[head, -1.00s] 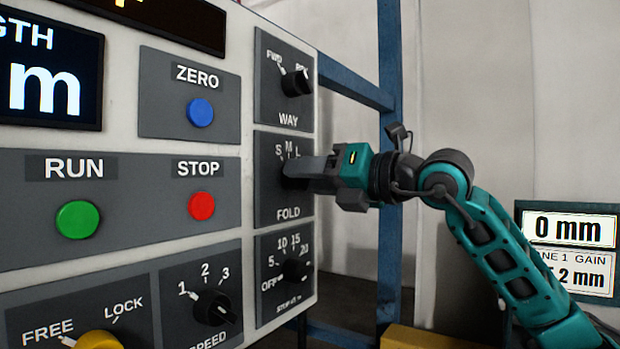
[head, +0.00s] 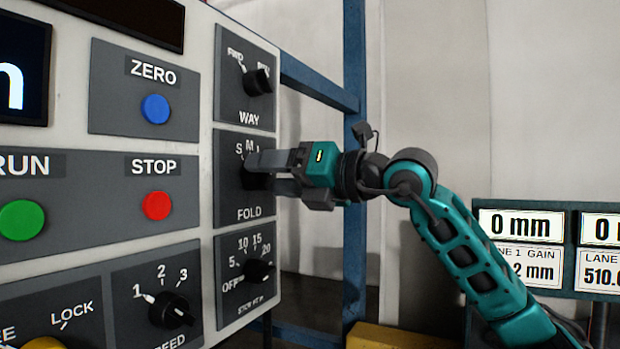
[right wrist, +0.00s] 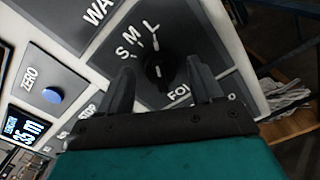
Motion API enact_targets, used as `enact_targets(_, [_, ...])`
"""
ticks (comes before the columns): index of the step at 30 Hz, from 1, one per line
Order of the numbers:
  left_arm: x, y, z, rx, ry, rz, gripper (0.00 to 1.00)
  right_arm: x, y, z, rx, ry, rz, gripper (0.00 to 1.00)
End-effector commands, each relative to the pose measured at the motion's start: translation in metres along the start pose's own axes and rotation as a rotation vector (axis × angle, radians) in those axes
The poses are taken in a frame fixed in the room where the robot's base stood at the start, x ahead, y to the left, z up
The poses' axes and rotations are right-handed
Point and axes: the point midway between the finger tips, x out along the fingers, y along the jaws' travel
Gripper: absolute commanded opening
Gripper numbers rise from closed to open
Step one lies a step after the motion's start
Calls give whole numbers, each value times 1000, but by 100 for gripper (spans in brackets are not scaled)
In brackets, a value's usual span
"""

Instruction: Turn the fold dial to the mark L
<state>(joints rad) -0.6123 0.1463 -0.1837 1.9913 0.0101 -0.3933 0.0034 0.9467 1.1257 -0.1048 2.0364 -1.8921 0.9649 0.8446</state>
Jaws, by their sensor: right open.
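The fold dial (right wrist: 158,70) is a black knob on a grey plate with the marks S, M and L around its upper side. In the right wrist view a white line lies by the L and a small pale mark shows on the knob; which mark the knob points at I cannot tell for sure. My right gripper (right wrist: 161,75) is open, with one finger on each side of the knob and gaps between. In the head view the right gripper (head: 252,170) is at the fold plate and partly hides the dial (head: 254,179) and the L. My left gripper is out of view.
The way dial (head: 258,81) is just above and the step dial (head: 257,271) just below. The stop button (head: 157,205), zero button (head: 155,109) and speed dial (head: 171,310) are to the left. A blue post (head: 354,240) stands behind my right arm.

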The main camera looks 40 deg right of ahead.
Motion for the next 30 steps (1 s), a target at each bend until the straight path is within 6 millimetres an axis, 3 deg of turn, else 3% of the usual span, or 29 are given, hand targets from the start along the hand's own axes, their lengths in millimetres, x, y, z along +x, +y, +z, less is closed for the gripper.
enact_targets(4, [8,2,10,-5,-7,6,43,-25,-3,-4,-4,-2,-5,65])
enact_targets(18, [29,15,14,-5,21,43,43,-104,-2,-3,-1,-1,-2,65])
enact_targets(24, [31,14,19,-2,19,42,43,-118,-1,-1,-1,0,-2,65])
enact_targets(30, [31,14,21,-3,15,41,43,-120,0,0,-1,0,-1,65])
